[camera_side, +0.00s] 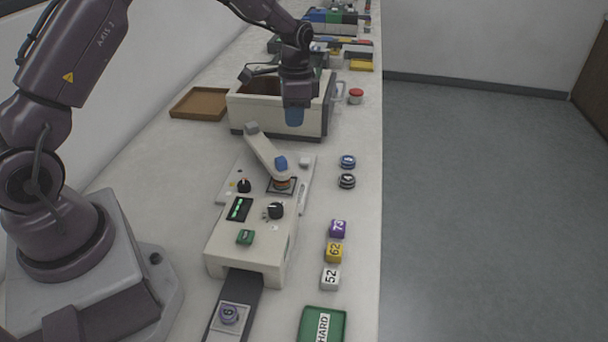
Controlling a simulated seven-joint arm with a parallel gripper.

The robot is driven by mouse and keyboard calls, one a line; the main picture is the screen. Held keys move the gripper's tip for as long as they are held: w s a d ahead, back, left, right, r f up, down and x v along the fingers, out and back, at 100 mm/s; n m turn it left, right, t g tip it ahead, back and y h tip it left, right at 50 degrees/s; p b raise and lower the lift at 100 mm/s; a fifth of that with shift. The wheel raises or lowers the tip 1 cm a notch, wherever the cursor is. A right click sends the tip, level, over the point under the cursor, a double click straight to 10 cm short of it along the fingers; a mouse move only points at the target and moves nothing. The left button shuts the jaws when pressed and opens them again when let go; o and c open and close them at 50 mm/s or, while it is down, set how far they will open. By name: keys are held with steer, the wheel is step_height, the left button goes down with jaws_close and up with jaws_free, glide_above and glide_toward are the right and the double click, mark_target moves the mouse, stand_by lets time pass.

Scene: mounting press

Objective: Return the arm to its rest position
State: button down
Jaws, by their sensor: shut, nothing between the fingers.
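My arm reaches from the base at the left, over the bench, to the upper middle of the side view. My gripper (294,117) points down, with its blue fingertips together and nothing between them. It hangs in front of the cream open-topped box (252,113), above the far end of the mounting press (243,249). Whether the gripper touches the box cannot be told from this angle.
A brown tray (199,103) lies left of the box, and a red-topped button (356,95) right of it. Dark round pucks (347,161), numbered cubes (334,252) and a green tray (322,324) line the right edge.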

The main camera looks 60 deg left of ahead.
steer(key=s+d+r+n+t, duration=0.2)
steer(key=s+d+r, duration=0.3)
steer(key=s+r, duration=0.5)
steer(key=s+d+r+n+t, duration=0.3)
steer(key=s+d+r, duration=0.3)
steer(key=s+r, duration=0.4)
steer(key=s+t, duration=0.1)
steer(key=s, duration=0.4)
steer(key=shift+s+n, duration=0.25)
steer(key=shift+n, duration=0.05)
